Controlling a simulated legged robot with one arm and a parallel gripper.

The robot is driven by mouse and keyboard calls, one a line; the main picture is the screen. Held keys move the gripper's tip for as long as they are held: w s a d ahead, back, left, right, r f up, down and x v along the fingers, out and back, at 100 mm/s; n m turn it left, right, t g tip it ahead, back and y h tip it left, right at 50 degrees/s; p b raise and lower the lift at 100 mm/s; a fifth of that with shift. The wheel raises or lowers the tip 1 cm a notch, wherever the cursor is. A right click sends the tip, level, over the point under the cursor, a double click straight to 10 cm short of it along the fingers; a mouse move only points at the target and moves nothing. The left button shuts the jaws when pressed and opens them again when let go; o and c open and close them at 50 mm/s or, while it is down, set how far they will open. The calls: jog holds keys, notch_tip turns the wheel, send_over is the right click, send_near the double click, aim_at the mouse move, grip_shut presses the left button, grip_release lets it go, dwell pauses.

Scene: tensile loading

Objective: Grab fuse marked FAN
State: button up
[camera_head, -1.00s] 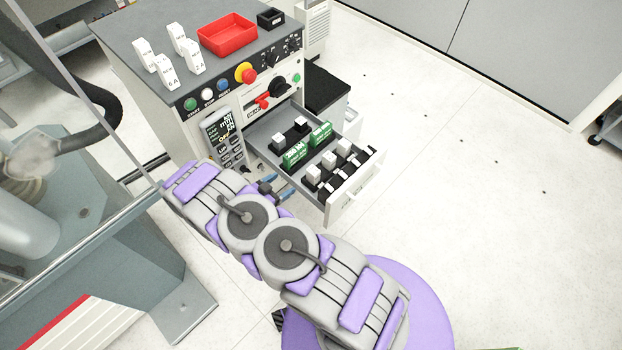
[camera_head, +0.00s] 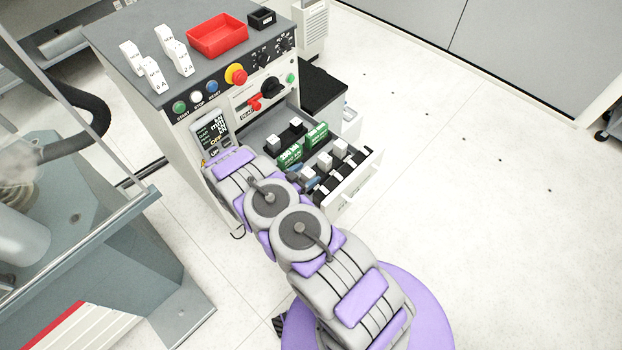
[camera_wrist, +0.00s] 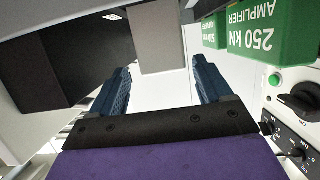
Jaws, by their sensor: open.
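No FAN marking is readable in either view, so I cannot tell which piece is the fuse. In the head view, the open drawer (camera_head: 357,183) holds several black pieces with pale caps, including a row of pale-capped blocks (camera_head: 340,148) along its front part. My gripper (camera_head: 302,174) is at the left end of that row, its blue fingers partly hidden by my arm. In the wrist view, my gripper (camera_wrist: 163,78) is open. A pale grey block (camera_wrist: 160,38) shows in the gap between the fingers, near their tips; contact cannot be told.
Green amplifier modules (camera_head: 291,154) sit in the drawer behind the row; one reads 250 kN (camera_wrist: 255,30) in the wrist view. The cabinet top (camera_head: 125,40) bears white blocks (camera_head: 153,73), a red tray (camera_head: 217,37) and a small black box (camera_head: 262,18). Floor right is clear.

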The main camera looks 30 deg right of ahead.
aim_at(312, 171)
jog(key=shift+w+a+f+b, duration=0.15)
jog(key=shift+w+f+b, duration=0.05)
jog(key=shift+f+b, duration=0.1)
jog(key=b+x, duration=0.1)
jog(key=x, duration=0.3)
jog(key=shift+a, duration=0.1)
jog(key=shift+d+f, duration=0.1)
jog(key=shift+d, duration=0.5)
jog(key=shift+a, duration=0.6)
jog(key=shift+c, duration=1.4)
jog(key=shift+a, duration=0.3)
jog(key=c, duration=0.3)
jog(key=shift+d, duration=0.6)
jog(key=c, duration=0.5)
jog(key=shift+a, duration=0.1)
jog(key=shift+c, duration=0.2)
